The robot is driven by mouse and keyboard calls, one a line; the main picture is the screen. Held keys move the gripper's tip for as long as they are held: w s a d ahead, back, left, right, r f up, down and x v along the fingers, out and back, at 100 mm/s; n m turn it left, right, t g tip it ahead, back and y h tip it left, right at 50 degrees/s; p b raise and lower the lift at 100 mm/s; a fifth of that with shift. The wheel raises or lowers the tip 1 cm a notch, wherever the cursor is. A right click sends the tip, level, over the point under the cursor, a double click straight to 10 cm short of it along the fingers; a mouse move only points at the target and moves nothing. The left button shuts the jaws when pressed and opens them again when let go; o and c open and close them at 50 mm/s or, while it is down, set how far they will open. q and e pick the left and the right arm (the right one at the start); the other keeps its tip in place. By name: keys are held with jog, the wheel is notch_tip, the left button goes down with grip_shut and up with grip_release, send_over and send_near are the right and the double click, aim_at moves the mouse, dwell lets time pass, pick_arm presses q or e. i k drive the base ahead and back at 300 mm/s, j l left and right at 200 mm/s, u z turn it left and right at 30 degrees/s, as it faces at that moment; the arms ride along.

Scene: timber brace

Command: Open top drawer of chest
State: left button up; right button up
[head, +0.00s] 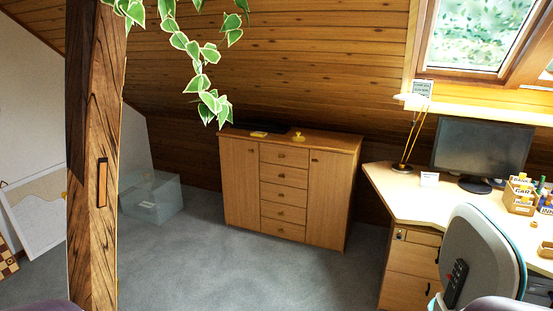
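A wooden chest (235,190) stands against the timber wall in the middle of the head view. It has a central column of several drawers between two cupboard doors. The top drawer (284,155) of the column looks shut, flush with the front, and has a small round knob at its middle. The chest is some way off across the carpet. Neither of my grippers is in view.
A thick timber post (95,160) stands close at the left, with leaves hanging near it. A clear box (151,198) sits left of the chest. A desk (402,197) and office chair (480,255) fill the right. Grey carpet (240,270) before the chest is free.

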aim_at(278, 154)
jog(key=i, duration=2.85)
jog(key=i+z, duration=0.2)
jog(key=i, duration=0.2)
jog(key=i+j+z, duration=0.15)
jog(key=i, duration=0.3)
jog(key=i+j+z, duration=0.2)
jog(key=i, duration=0.2)
jog(key=i+j+z, duration=0.15)
jog(key=i, duration=0.25)
jog(key=j, duration=0.1)
